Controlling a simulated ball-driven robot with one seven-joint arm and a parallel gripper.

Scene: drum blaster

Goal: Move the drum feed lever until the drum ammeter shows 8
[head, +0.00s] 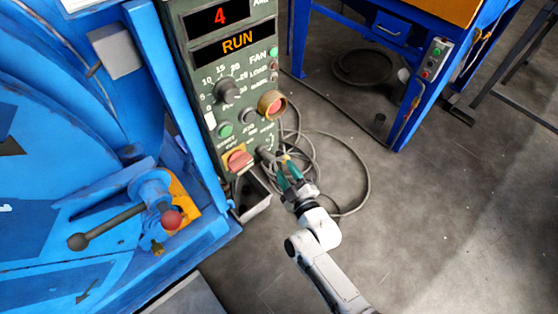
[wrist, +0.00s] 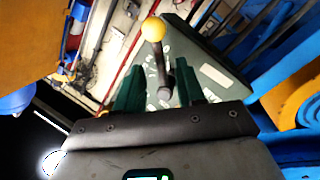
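The ammeter display (head: 219,17) on the green control panel shows a red 4, and its label is cut off at the top edge. A lever with a yellow ball (wrist: 153,29) on a dark shaft (wrist: 161,70) stands out from a grey-green face in the wrist view. In the head view it is small and partly hidden at the panel's lower right corner. My gripper (head: 290,173) is at that corner. Its green fingers (wrist: 160,88) are apart on either side of the shaft, with gaps showing. I cannot see which lever is labelled drum feed.
An orange RUN display (head: 237,43) sits below the ammeter. The panel also has a black dial (head: 227,90), buttons and a red switch (head: 238,160). Looped cable (head: 366,180) lies on the floor.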

